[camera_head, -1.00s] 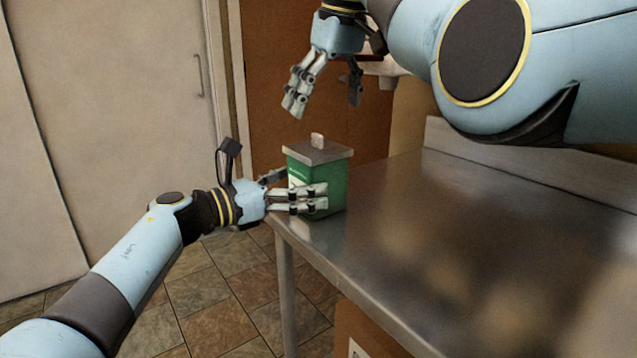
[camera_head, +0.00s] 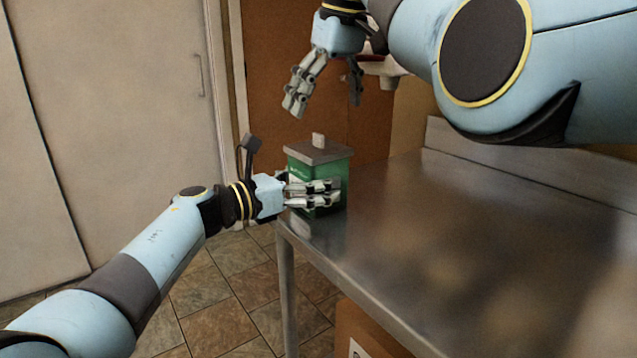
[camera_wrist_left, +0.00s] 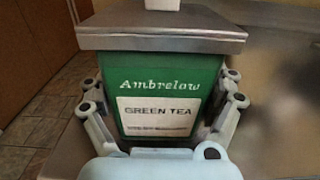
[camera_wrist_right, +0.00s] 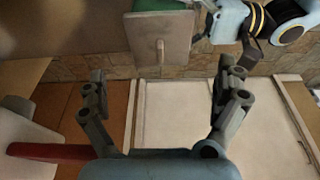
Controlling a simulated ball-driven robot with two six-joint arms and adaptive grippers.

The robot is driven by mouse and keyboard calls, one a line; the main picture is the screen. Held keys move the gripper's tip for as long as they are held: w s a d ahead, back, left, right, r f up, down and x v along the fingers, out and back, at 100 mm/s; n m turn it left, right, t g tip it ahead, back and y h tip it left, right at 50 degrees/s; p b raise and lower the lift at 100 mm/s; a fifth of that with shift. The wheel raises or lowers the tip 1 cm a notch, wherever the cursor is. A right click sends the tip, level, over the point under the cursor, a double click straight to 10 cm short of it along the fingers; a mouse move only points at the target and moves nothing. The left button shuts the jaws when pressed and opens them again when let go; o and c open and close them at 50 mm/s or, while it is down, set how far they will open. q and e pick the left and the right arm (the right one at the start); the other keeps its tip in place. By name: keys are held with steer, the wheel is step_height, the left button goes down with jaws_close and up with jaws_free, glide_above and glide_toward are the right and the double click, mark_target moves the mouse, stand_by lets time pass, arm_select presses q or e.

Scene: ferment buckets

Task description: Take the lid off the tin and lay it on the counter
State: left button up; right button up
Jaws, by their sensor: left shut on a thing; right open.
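A green tin (camera_head: 330,172) stands at the far left corner of the metal counter (camera_head: 400,240). Its label reads "Ambrelow Green Tea" in the left wrist view (camera_wrist_left: 165,80). A flat grey lid (camera_head: 320,152) with a small pale upright knob (camera_head: 318,140) sits on top of it. My left gripper (camera_head: 318,193) is shut on the tin's body, one finger set on each side below the lid. My right gripper (camera_head: 325,95) is open and empty above the tin, fingers pointing down. The right wrist view shows the lid (camera_wrist_right: 160,35) beyond the open fingers.
The counter is bare to the right of the tin, with a raised metal edge (camera_head: 520,170) behind. Its left edge drops to a tiled floor (camera_head: 225,300). A cardboard box (camera_head: 365,330) is below the counter. A pale door (camera_head: 110,120) stands at the left.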

mark_target(321, 135)
arm_select(q)
steer(key=c, duration=0.3)
steer(key=shift+c, duration=0.2)
arm_select(e)
step_height(321, 135, up, 5)
steer(key=s+d+t, duration=0.1)
steer(key=s+d, duration=0.1)
steer(key=shift+y, duration=0.5)
steer(key=x, duration=1.3)
steer(key=shift+s+d, duration=0.1)
steer(key=shift+s, duration=0.1)
steer(key=c, duration=1.2)
